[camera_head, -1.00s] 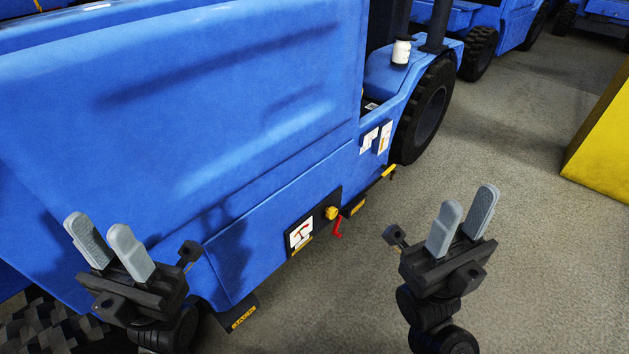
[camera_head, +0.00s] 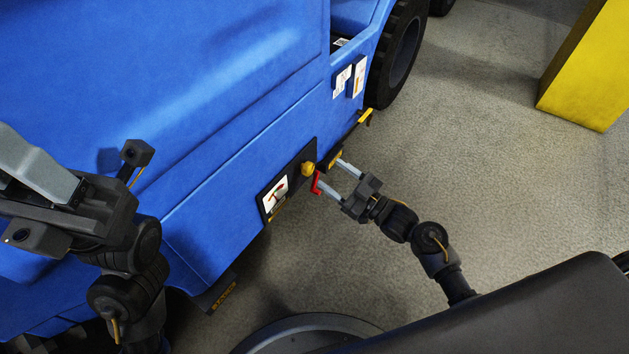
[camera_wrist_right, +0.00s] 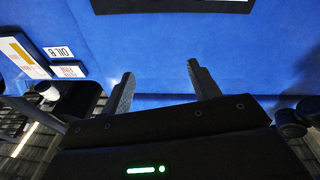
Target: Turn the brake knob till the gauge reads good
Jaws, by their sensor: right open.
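The yellow knob (camera_head: 308,169) sits on a dark panel low on the blue vehicle's side. A red lever (camera_head: 316,184) hangs just below and right of it. The gauge (camera_head: 275,197) is a white dial on the same panel, left of the knob; its reading is too small to tell. My right gripper (camera_head: 328,172) is open and empty, its fingers pointing at the panel just right of the knob. One finger overlaps the red lever in the picture; contact cannot be told. In the right wrist view the open fingers (camera_wrist_right: 164,82) face blue bodywork. My left gripper (camera_head: 15,160) is partly cut off at the left edge.
The blue vehicle (camera_head: 230,110) fills the left and middle. A small yellow-ended handle (camera_head: 365,116) sticks out beyond the panel. White labels (camera_head: 359,77) are higher up. A yellow block (camera_head: 590,70) stands at the far right. The grey floor between is clear.

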